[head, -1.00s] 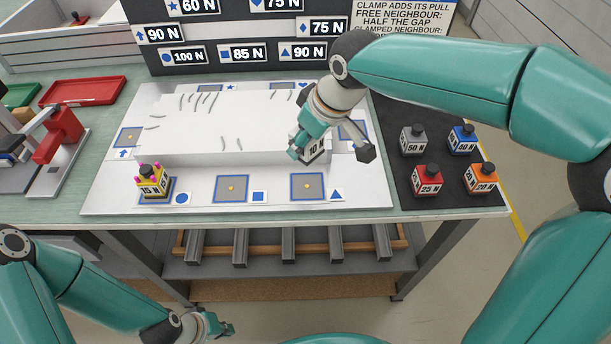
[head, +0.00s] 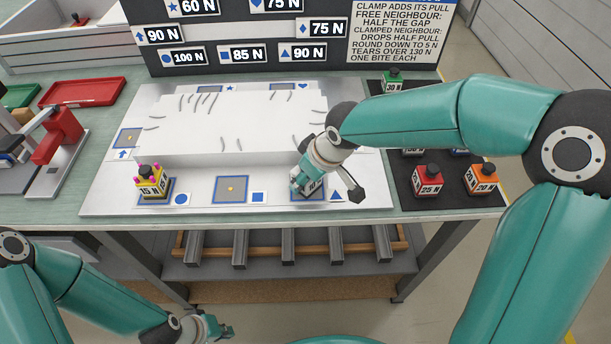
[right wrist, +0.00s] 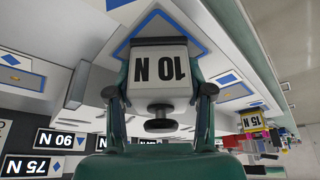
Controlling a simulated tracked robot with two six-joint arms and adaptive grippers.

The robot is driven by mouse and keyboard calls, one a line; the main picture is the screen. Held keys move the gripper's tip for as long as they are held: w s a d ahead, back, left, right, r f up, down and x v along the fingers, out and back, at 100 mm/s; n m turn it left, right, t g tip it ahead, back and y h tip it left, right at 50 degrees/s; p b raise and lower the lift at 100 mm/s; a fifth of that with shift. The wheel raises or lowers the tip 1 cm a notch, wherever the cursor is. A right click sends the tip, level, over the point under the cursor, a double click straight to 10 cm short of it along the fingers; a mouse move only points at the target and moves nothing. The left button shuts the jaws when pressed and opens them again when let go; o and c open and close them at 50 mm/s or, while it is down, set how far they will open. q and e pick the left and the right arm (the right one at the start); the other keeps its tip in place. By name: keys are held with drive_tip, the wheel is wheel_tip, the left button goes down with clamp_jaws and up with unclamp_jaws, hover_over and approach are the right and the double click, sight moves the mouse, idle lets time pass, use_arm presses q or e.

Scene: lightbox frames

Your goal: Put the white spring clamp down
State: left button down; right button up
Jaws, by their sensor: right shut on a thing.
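The white spring clamp (head: 313,187), marked 10 N, is in my right gripper (head: 303,181). In the right wrist view the clamp (right wrist: 158,70) sits between the two fingers with its dark knob toward the palm. In the head view it is over the blue-edged pad (head: 323,197) beside the triangle mark, at the front right of the white plate; the gripper hides part of it. I cannot tell whether the clamp touches the pad. My left gripper (head: 219,329) is low at the bottom, away from the table, its fingers too small to judge.
A yellow clamp (head: 151,182) with pink pegs stands on the circle pad. The square pad (head: 231,189) is empty. The white raised block (head: 230,125) lies behind. Red (head: 427,181), orange (head: 480,180) and green (head: 394,82) clamps stand on the dark mat at right.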

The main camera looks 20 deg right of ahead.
drive_tip(key=o, duration=1.4)
drive_tip(key=v, duration=1.2)
drive_tip(key=shift+s, duration=0.1)
